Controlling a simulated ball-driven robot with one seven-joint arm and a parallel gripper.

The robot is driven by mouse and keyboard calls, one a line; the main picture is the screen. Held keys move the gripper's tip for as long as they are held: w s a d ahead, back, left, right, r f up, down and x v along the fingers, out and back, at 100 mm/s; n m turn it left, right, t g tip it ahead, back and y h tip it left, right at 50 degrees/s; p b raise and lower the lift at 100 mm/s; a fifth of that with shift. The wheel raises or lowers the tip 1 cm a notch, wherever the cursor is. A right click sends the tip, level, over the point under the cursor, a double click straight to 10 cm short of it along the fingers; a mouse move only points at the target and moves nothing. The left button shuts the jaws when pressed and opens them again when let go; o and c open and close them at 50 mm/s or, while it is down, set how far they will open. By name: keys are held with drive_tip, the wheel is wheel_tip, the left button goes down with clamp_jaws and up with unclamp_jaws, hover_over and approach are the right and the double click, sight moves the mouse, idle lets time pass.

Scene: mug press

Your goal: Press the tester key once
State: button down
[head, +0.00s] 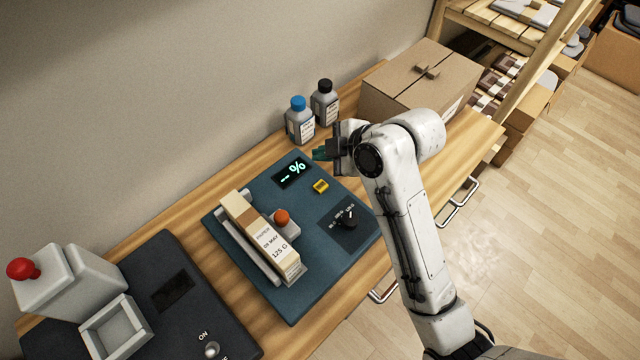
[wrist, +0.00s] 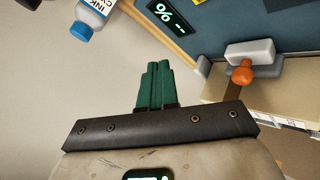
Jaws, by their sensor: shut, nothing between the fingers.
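The tester (head: 300,280) is a dark teal slab on the wooden bench, with a lit display (head: 292,172) reading "-- %". A small yellow key (head: 320,186) sits on its top, right of the display. My gripper (head: 322,154) is shut and empty, with green fingers. It is over the back right edge of the tester, apart from the key and a little behind it. In the wrist view the closed fingers (wrist: 156,80) point toward the tester (wrist: 220,22) and its display (wrist: 170,16).
Blue-capped (head: 299,122) and black-capped (head: 324,105) bottles and a cardboard box (head: 415,82) stand behind. A dark machine (head: 215,320) is at left.

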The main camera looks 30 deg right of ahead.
drive_tip(key=b, duration=0.6)
hover_over(324, 188)
wheel_tip(324, 188, down, 7)
drive_tip(key=shift+r, duration=0.2)
drive_tip(key=shift+f+b, duration=0.4)
drive_tip(key=shift+f, duration=0.55)
idle(0.7)
drive_tip(key=shift+f, duration=0.4)
drive_tip(key=shift+f+b, duration=0.4)
drive_tip(key=shift+f, duration=0.05)
idle(0.6)
idle(0.4)
drive_tip(key=shift+r+p, duration=0.9)
drive_tip(key=shift+r, duration=0.1)
